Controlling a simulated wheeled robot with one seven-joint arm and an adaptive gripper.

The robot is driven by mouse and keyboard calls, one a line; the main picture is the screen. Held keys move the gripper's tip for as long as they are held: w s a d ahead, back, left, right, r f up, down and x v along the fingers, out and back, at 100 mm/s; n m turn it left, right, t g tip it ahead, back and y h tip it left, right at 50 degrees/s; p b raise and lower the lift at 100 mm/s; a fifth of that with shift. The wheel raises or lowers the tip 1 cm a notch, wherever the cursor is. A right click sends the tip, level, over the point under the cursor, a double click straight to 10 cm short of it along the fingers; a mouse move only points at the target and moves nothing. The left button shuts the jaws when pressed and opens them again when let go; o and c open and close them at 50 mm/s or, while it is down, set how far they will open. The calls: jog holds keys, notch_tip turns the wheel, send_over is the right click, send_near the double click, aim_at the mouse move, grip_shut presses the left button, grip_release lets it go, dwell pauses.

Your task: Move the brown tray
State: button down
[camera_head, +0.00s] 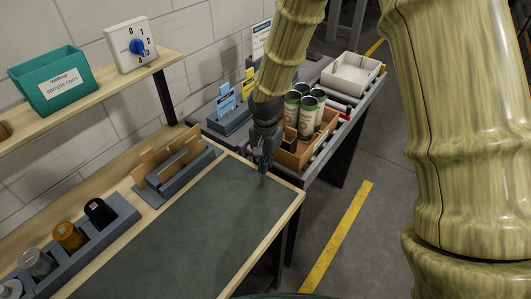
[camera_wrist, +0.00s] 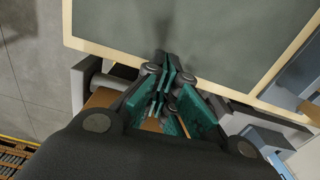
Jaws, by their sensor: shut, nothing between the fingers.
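The brown tray (camera_head: 293,161) sits on a roller conveyor at the right end of the bench. Several green and white cans (camera_head: 306,117) stand upright in it. My gripper (camera_head: 263,168) is shut and empty, with its fingertips over the bench mat's far right corner, just left of the tray. The arm hides part of the tray's left side. In the wrist view my gripper (camera_wrist: 165,66) shows its teal finger pads together above the mat's edge. A brown patch (camera_wrist: 101,97) beside the fingers seems to be part of the tray; most of it is hidden.
The dark mat (camera_head: 180,235) on the bench is clear. A grey slotted rack (camera_head: 178,176) and a holder with small cups (camera_head: 70,236) line its wall side. A white bin (camera_head: 352,73) stands farther along the conveyor (camera_head: 357,112). A green box (camera_head: 53,82) is on the shelf.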

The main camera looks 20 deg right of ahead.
aim_at(266, 176)
notch_tip(266, 176, down, 3)
jog(key=shift+w+f+p, duration=0.1)
jog(key=shift+p, duration=0.25)
jog(key=w+d+p, duration=0.1)
jog(key=w+d, duration=0.1)
jog(key=d, duration=0.1)
jog(key=shift+w+p, duration=0.3)
jog(key=shift+p, duration=0.05)
jog(key=shift+w, duration=0.15)
